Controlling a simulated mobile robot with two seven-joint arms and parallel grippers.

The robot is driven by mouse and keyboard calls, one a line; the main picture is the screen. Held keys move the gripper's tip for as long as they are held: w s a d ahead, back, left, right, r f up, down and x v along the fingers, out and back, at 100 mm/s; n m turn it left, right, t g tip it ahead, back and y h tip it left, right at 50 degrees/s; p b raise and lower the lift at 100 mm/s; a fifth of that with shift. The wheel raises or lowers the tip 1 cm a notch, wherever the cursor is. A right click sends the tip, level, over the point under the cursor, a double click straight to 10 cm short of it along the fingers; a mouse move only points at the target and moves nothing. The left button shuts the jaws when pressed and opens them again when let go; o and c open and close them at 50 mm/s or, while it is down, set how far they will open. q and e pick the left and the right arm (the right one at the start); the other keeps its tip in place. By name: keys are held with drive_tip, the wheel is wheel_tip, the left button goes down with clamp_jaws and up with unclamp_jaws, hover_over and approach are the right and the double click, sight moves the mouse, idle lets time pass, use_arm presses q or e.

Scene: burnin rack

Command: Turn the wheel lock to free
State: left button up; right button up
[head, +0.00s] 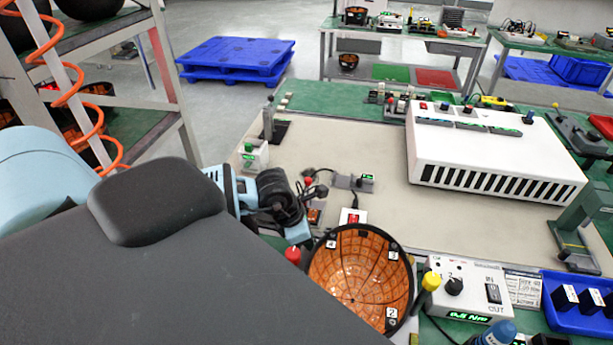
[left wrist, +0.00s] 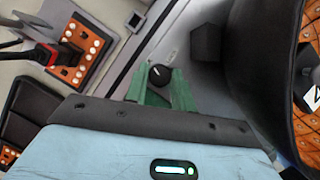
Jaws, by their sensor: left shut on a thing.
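In the left wrist view, a round black knob (left wrist: 160,72) with a white pointer mark sits on a grey panel (left wrist: 182,48). I take it for the wheel lock, but no readable label confirms this. The two green fingers of my left gripper (left wrist: 159,86) are closed around the knob, one on each side. The pointer slants across the knob's face; I cannot read which setting it marks. In the head view my left arm reaches in from the left, and its fingertips and the knob cannot be made out there. My right gripper is not in view.
An orange-lined black bowl (head: 359,268) stands close beside my left arm, and shows at the right of the left wrist view. A white vented box (head: 490,150), a white meter box (head: 468,290) and a blue tray (head: 577,304) lie to the right. The beige mat (head: 350,120) has free room.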

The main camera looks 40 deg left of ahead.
use_arm(q)
drive_tip(key=shift+n+y, duration=0.3)
drive_tip(key=shift+n, duration=0.3)
drive_tip(key=o, duration=1)
drive_tip(key=shift+r, duration=0.15)
drive_tip(key=v, duration=0.7)
drive_tip(key=shift+s+r, duration=0.2)
drive_tip(key=shift+r, duration=0.05)
